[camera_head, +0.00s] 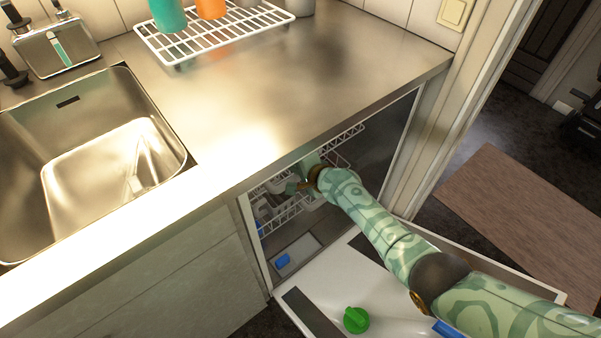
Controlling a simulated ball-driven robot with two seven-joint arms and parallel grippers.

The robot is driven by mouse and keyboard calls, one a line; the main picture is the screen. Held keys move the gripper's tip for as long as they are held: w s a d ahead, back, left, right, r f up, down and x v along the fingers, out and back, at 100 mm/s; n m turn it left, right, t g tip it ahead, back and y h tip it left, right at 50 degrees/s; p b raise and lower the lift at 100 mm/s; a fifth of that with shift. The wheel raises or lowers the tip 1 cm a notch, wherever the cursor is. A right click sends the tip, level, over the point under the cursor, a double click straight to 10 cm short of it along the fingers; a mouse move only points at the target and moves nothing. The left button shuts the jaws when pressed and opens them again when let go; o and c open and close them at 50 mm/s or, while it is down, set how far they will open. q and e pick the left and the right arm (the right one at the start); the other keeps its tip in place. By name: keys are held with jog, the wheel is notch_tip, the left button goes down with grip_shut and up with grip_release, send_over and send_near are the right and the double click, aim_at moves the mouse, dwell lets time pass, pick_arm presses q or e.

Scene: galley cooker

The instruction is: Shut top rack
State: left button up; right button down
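The dishwasher stands open under the worktop, with its white door (347,283) folded down. The top rack (283,219) is a white wire rack in the upper part of the opening. It sits under the worktop edge, and its back part is hidden in the dark interior. My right arm comes in from the lower right, and my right gripper (304,178) is at the rack's front, partly hidden by my wrist. I cannot tell whether its fingers are open or shut, or whether they touch the rack. My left gripper is not in view.
A steel sink (85,150) is at the left. A white drying rack (215,33) with cups stands on the worktop (290,85). A green knob (355,319) is on the lowered door. A door frame (440,130) bounds the right. A brown mat (515,210) lies beyond.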

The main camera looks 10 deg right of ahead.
jog(key=shift+s+d+r, duration=0.1)
jog(key=shift+s+r, duration=0.05)
pick_arm(q)
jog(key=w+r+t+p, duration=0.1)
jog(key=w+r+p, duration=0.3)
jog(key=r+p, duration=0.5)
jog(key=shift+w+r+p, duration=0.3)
jog(key=shift+p, duration=0.65)
pick_arm(e)
jog(key=v, duration=1.6)
